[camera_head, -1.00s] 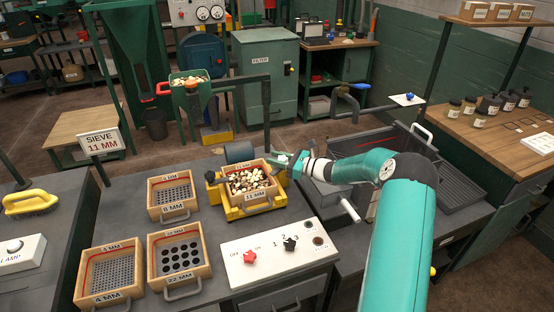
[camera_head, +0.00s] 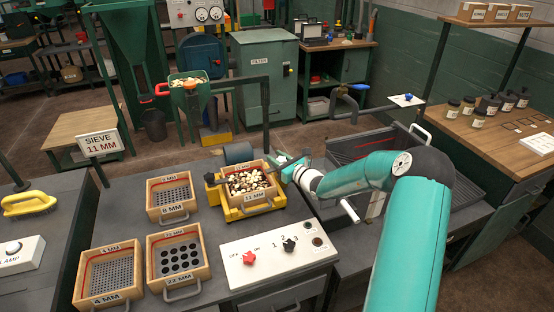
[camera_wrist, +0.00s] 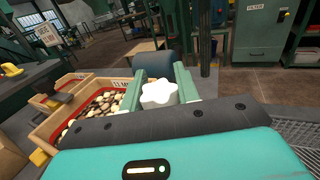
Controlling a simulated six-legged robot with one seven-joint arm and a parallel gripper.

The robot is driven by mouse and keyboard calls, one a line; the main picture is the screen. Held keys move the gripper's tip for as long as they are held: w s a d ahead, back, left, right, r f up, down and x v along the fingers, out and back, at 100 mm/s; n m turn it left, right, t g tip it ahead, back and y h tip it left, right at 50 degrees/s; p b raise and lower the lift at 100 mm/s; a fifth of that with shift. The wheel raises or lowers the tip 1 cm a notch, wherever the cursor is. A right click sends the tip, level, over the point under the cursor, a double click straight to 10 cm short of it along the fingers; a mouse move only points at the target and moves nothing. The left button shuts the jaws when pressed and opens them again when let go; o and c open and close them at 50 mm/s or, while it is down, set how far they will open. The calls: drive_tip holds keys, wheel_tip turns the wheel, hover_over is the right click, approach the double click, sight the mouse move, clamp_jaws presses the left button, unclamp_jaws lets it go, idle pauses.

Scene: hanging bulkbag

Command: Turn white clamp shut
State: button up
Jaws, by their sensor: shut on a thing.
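The white clamp is a lobed white knob (camera_wrist: 159,94) between my gripper's fingers in the wrist view. My gripper (camera_wrist: 158,90) is shut on it, one green finger on each side. In the head view my gripper (camera_head: 291,168) is at the right side of the yellow sieve shaker (camera_head: 229,212); the white knob cannot be made out there. The 11 MM sieve box (camera_head: 251,189), full of pale and dark pieces, sits in the shaker. Whether the clamp is fully turned cannot be told.
A dark clamp (camera_head: 211,180) is on the shaker's left side. Several empty sieve boxes, including the 8 MM box (camera_head: 171,197), stand to the left. A white control panel (camera_head: 277,254) with red and black knobs lies in front. A grey basin (camera_head: 360,146) is behind my arm.

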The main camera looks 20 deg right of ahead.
drive_tip(key=shift+m+h, duration=0.4)
drive_tip(key=shift+h, duration=0.2)
drive_tip(key=o, duration=1)
drive_tip(key=v, duration=1.3)
drive_tip(key=shift+s+d+f, duration=0.15)
drive_tip(key=shift+s+f, duration=0.1)
drive_tip(key=shift+s, duration=0.15)
